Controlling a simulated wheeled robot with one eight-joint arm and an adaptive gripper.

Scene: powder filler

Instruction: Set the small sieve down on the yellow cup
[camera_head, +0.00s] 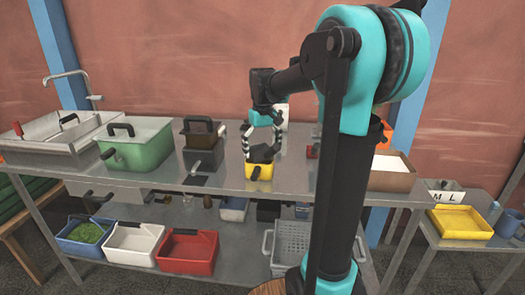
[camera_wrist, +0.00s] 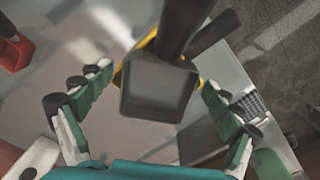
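The small sieve (camera_head: 262,154) is a dark, box-like piece with a dark handle. It sits at the top of the yellow cup (camera_head: 259,173), which stands near the table's front edge with its handle toward the front. In the wrist view the sieve (camera_wrist: 158,92) covers most of the cup, and only yellow edges of the cup (camera_wrist: 119,76) show around it. My gripper (camera_head: 262,147) is directly above, its fingers spread on either side of the sieve. In the wrist view both fingers appear apart from the sieve. How the sieve's underside meets the cup is hidden.
A dark box (camera_head: 203,153) and a green bin (camera_head: 137,148) stand left of the cup. A brown tray (camera_head: 392,174) is at the right. A side table holds a yellow tray (camera_head: 461,222). Bins fill the lower shelf. My arm hides part of the table right of the cup.

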